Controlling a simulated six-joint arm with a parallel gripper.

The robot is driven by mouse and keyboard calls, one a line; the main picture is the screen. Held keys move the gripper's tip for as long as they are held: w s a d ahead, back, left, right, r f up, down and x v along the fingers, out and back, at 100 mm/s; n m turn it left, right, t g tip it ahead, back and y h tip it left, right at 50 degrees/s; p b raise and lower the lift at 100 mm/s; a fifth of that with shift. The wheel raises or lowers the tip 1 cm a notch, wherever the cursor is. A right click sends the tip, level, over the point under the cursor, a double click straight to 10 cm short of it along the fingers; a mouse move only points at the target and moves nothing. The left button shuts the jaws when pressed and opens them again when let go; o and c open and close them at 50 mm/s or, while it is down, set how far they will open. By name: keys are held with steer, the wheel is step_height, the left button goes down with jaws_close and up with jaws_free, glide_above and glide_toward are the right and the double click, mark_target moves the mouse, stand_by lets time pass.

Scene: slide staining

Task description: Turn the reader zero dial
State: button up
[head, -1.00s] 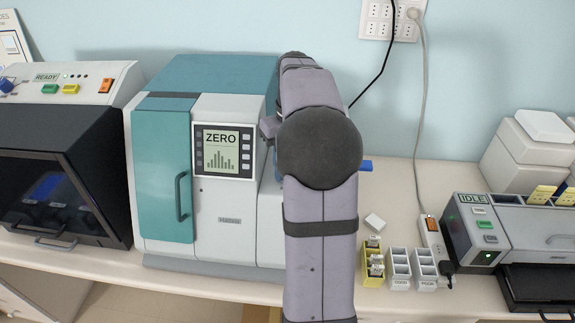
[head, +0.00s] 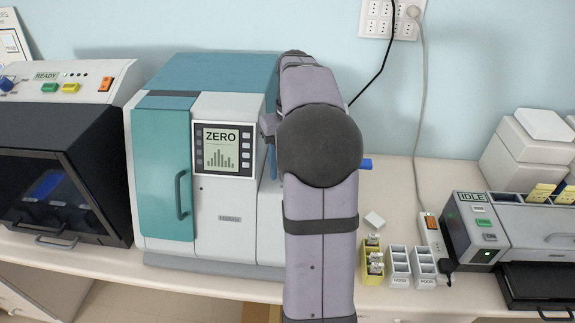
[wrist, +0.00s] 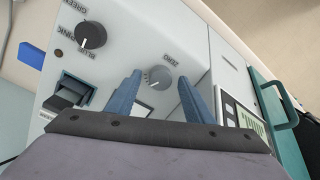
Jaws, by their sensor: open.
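The reader (head: 228,206) is a teal and white machine left of my arm in the head view, and its screen (head: 222,150) reads ZERO above a bar graph. The zero dial (wrist: 158,78) is a small grey knob on the reader's pale panel in the wrist view, beside the label ZERO. My gripper (wrist: 161,82) is open and empty, its blue fingers on either side of the dial. I cannot tell whether the fingers touch it. In the head view my arm hides the dial and most of my gripper.
A larger black knob (wrist: 91,36) marked green and blue/pink and a black switch (wrist: 68,92) share the panel. A dark-fronted machine (head: 60,165) marked READY stands left of the reader. Small racks (head: 398,268) and a device (head: 484,225) marked IDLE stand right of my arm.

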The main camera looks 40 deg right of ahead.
steer(key=shift+r, duration=0.15)
steer(key=shift+d+r+b, duration=0.2)
steer(key=shift+r+b, duration=0.5)
steer(key=shift+r, duration=2.75)
steer(key=shift+s, duration=0.1)
steer(key=shift+s+a+r+p, duration=0.15)
steer(key=shift+a+p, duration=0.3)
steer(key=shift+n, duration=0.3)
steer(key=a+f, duration=0.2)
steer(key=a, duration=0.1)
steer(key=a+f+p, duration=0.1)
steer(key=a, duration=0.2)
steer(key=s+a+f+p, duration=0.1)
steer(key=a+f, duration=0.1)
steer(key=a, duration=0.2)
steer(key=shift+f, duration=0.35)
steer(key=s+a+f+n+p, duration=0.2)
steer(key=s+a+f+n, duration=0.1)
steer(key=s+a+f, duration=0.8)
steer(key=s+a, duration=0.1)
steer(key=a, duration=0.1)
steer(key=shift+a+h, duration=0.3)
